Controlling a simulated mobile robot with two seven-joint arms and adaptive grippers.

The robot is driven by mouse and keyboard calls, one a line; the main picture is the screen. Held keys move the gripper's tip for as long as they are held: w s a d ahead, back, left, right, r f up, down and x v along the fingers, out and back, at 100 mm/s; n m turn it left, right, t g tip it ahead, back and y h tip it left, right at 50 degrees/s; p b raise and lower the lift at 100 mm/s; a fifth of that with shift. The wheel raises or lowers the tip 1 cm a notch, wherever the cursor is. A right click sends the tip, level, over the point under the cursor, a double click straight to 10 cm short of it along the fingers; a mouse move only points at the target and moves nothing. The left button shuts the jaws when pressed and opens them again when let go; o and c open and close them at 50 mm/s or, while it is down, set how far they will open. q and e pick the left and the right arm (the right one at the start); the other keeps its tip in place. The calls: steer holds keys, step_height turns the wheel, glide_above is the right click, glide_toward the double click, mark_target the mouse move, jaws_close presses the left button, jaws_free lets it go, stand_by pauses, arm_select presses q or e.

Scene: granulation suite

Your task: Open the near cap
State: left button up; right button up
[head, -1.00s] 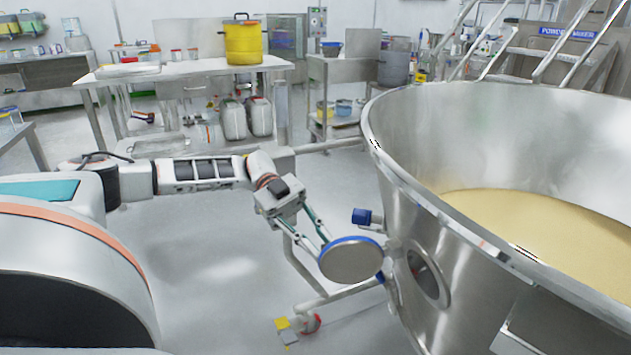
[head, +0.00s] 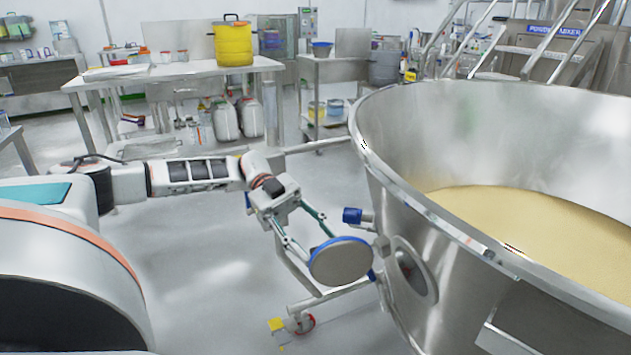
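The near cap (head: 341,262) is a round grey disc with a blue rim. It stands swung out to the left of the round port (head: 413,270) in the steel bowl's wall, and the port is uncovered. My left gripper (head: 310,236) is just up and left of the cap. Its two thin fingers are spread apart and reach to the cap's blue rim. The tips are partly hidden behind the rim, so contact is unclear. My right gripper is out of view.
The large steel bowl (head: 375,165) holds pale powder (head: 530,220). A blue-ended fitting (head: 357,216) juts from its wall above the cap. A frame with a caster (head: 300,323) stands below. A table (head: 180,70) with a yellow bucket (head: 233,44) is behind. Open floor lies left of the bowl.

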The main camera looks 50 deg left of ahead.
arm_select(q)
steer(key=shift+w+a+r, duration=0.1)
steer(key=shift+r, duration=0.1)
steer(key=a+r, duration=0.2)
steer(key=a, duration=0.9)
steer(key=shift+s+a, duration=0.3)
steer(key=shift+a, duration=0.05)
